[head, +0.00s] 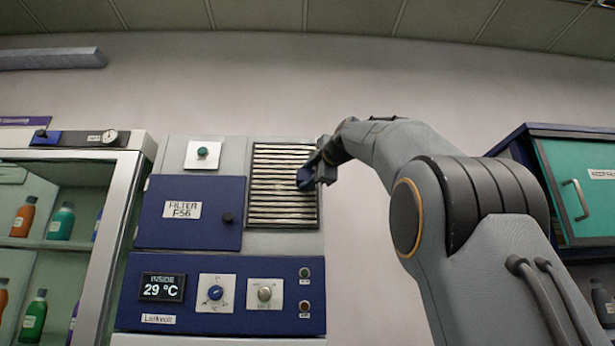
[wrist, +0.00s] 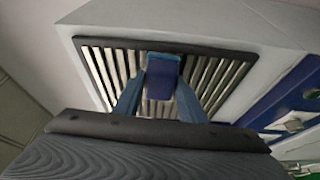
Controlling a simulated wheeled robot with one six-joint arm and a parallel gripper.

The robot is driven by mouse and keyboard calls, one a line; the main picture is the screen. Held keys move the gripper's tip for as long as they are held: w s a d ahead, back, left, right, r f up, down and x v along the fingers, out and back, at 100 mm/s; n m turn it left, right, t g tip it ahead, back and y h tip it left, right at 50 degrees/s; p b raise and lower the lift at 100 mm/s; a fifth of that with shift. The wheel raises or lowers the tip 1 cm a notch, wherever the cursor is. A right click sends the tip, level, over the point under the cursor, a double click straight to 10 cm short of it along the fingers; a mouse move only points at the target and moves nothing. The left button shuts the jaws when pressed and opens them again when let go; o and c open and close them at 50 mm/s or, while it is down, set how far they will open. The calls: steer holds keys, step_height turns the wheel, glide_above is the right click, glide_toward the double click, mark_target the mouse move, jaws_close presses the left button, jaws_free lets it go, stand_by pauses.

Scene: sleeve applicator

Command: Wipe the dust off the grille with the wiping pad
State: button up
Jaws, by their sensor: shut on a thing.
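The grille (head: 275,200) is a dark-framed panel of pale horizontal slats on the upper right of the grey and blue machine. It also fills the upper middle of the wrist view (wrist: 222,80). My gripper (head: 318,172) is at the grille's right side in the head view. It is shut on the blue wiping pad (head: 305,178), which shows between the two blue fingers in the wrist view (wrist: 162,76). The pad is over the slats; I cannot tell whether it touches them. Dust is not clearly distinguishable on the slats.
Left of the grille is a blue filter door (head: 190,213) with a knob. Below is a blue control panel (head: 222,290) with a display and knobs. A glass cabinet (head: 125,220) with bottles stands left, a teal-doored cabinet (head: 580,185) right.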

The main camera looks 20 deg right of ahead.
steer(key=shift+w+a, duration=0.35)
steer(key=shift+a, duration=0.55)
steer(key=shift+w+a, duration=0.3)
steer(key=shift+a, duration=0.55)
steer(key=shift+w+a+p, duration=0.3)
steer(key=shift+a, duration=0.8)
steer(key=shift+w+a+p, duration=0.25)
steer(key=shift+w+a, duration=0.1)
steer(key=shift+a, duration=0.75)
steer(key=shift+w+a+p, duration=0.3)
steer(key=shift+a, duration=0.8)
steer(key=shift+r+p, duration=1)
steer(key=shift+p, duration=0.15)
steer(key=shift+s+d+f+b, duration=0.1)
steer(key=shift+d+b, duration=0.15)
steer(key=shift+d, duration=0.2)
steer(key=shift+s+d+f+b, duration=0.1)
steer(key=shift+d+b, duration=0.1)
steer(key=shift+d, duration=0.25)
steer(key=shift+s+d+r+b, duration=0.1)
steer(key=shift+s+d+b, duration=0.2)
steer(key=shift+d, duration=0.55)
steer(key=shift+s+d+f+b, duration=0.1)
steer(key=shift+s+d+b, duration=0.15)
steer(key=shift+d, duration=0.55)
steer(key=shift+s+d+r+b, duration=0.1)
steer(key=shift+s+d+b, duration=0.2)
steer(key=shift+d, duration=0.55)
steer(key=shift+d, duration=0.1)
